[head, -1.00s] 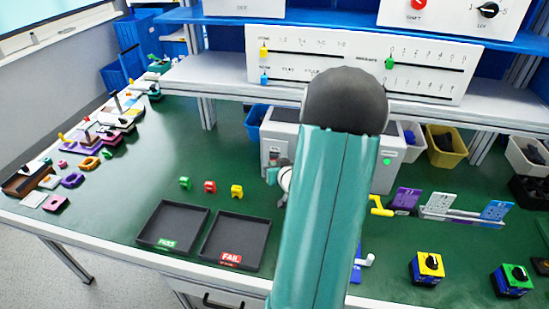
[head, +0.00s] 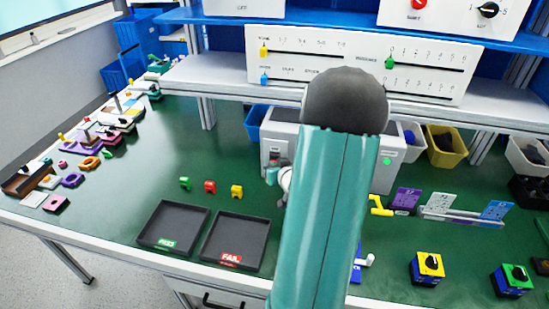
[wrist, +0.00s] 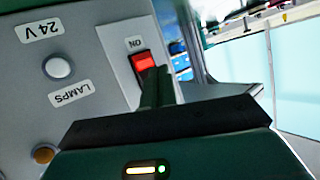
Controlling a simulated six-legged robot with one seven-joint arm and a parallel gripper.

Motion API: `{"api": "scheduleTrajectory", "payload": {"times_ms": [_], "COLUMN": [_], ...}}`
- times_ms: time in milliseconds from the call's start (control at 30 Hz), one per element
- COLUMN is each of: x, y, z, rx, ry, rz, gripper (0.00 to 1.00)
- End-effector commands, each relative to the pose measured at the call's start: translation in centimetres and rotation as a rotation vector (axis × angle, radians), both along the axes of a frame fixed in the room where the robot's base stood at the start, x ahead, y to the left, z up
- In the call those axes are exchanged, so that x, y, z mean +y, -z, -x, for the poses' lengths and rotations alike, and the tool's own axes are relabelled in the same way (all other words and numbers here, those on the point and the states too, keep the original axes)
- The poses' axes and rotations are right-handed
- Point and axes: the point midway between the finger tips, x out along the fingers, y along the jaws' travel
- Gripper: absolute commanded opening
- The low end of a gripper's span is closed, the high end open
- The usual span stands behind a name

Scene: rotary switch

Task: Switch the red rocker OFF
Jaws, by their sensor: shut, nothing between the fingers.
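The red rocker (wrist: 145,61) sits in a grey plate on the front of a light grey box, beside an upside-down "ON" label. My gripper (wrist: 158,86) is shut and empty, with its dark fingers just below the rocker in the wrist view. The fingertips overlap the rocker's lower edge in the picture; I cannot tell whether they touch it. In the head view the box (head: 278,150) stands at the back of the green bench, and my arm hides much of it. The rocker's switched position is hard to tell.
A white round knob or lamp (wrist: 58,68) between "24V" and "LAMPS" labels and a brown round one (wrist: 43,154) share the panel. Two dark trays (head: 236,241) and small coloured blocks (head: 209,187) lie left of my arm. A shelf (head: 230,76) overhangs the box.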

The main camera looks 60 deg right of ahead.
Motion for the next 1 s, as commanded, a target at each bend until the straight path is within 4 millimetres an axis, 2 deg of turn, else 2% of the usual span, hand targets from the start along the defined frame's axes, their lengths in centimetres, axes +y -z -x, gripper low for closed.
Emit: {"api": "scheduleTrajectory", "payload": {"times_ms": [1000], "x": [-0.76], "y": [-0.11], "z": [-0.34], "rx": [0.0], "ry": [0.0], "rz": [0.0], "gripper": [0.0]}}
